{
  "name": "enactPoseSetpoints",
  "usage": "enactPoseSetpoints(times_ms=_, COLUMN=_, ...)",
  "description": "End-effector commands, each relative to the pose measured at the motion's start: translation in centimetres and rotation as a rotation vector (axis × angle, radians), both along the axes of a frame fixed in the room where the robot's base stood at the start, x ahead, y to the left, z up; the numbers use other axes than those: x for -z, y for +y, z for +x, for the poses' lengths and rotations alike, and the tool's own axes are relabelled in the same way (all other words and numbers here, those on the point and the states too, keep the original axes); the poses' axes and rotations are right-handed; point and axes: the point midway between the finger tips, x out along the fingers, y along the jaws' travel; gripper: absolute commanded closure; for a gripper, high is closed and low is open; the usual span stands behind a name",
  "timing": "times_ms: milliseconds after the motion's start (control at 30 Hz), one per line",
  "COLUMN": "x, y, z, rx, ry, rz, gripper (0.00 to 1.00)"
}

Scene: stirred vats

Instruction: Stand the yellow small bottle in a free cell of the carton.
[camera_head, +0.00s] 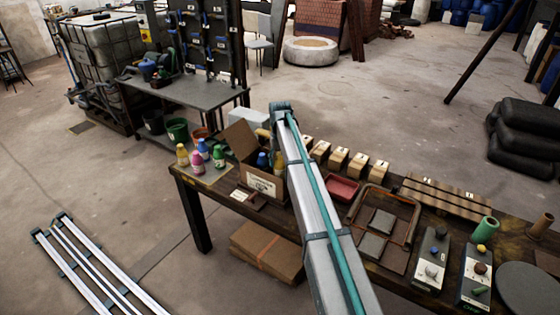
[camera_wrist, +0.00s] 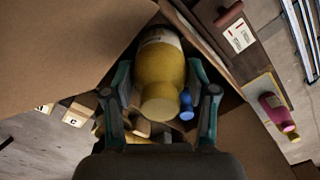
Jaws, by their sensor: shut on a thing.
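The yellow small bottle (camera_wrist: 160,75) is between the two fingers of my gripper (camera_wrist: 158,84) in the wrist view, and the gripper is shut on it. It hangs over the carton, whose brown flap (camera_wrist: 65,50) fills the upper left. A blue bottle (camera_wrist: 186,104) and yellowish shapes (camera_wrist: 140,127) show lower down, partly hidden by the bottle and fingers. In the head view the carton (camera_head: 262,184) stands at the left end of the table with its flaps up and a blue bottle (camera_head: 262,160) inside. My arm hides the gripper there. I cannot tell which cells are free.
Several coloured bottles, including a pink one (camera_head: 197,162) and a green one (camera_head: 218,157), stand left of the carton. A label card (camera_head: 240,195) lies before it. A red tray (camera_head: 342,188) and small boxes (camera_head: 337,160) lie to its right.

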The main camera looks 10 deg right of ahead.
Motion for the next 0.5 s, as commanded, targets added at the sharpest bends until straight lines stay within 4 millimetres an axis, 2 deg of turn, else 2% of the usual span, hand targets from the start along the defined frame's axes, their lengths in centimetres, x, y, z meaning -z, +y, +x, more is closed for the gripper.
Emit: enactPoseSetpoints(times_ms=500, x=1.1, y=0.0, z=0.0, rx=0.0, ry=0.0, rz=0.0, gripper=0.9)
